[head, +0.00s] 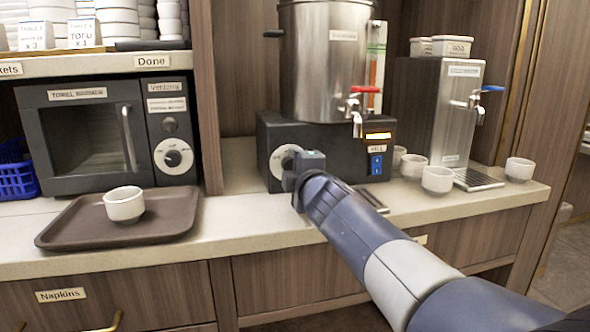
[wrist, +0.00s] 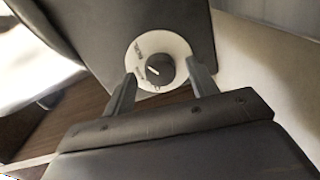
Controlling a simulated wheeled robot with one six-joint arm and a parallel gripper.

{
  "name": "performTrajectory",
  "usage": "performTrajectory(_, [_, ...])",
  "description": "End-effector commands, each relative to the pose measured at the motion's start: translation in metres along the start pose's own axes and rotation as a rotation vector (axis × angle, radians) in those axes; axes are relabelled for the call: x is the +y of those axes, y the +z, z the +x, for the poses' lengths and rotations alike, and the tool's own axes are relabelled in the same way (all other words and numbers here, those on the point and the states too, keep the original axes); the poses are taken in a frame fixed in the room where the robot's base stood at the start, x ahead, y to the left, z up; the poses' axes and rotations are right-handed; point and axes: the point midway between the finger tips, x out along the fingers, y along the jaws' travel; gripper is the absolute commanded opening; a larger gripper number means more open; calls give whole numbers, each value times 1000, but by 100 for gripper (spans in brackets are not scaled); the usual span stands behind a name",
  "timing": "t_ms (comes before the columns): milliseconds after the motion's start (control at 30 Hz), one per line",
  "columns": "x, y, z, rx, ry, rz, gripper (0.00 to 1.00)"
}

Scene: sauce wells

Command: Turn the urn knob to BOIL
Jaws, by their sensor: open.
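The urn (head: 325,65) is a tall steel cylinder on a black base (head: 262,133), with a red-handled tap at its front. The urn knob sits on the base's front on a round white dial (head: 280,158); my gripper (head: 291,178) covers most of it in the head view. In the wrist view the dark round knob (wrist: 159,70) with a pale pointer line shows on its white dial (wrist: 143,52). My gripper (wrist: 160,84) is open, one finger on each side of the knob. I cannot tell whether the fingers touch it. The dial's lettering is too small to read surely.
A towel warmer (head: 95,135) with its own dial stands left, behind a brown tray (head: 60,228) holding a white cup (head: 124,203). A steel dispenser (head: 432,110) and several white cups (head: 437,180) stand right. The counter (head: 225,225) between tray and urn is clear.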

Motion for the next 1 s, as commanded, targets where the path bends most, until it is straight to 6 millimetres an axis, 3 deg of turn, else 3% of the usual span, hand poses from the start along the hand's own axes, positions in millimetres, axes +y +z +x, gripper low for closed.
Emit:
performTrajectory(600, [2,0,-92,0,1,1,55])
performTrajectory(1000, [-1,0,-103,-1,-1,1,55])
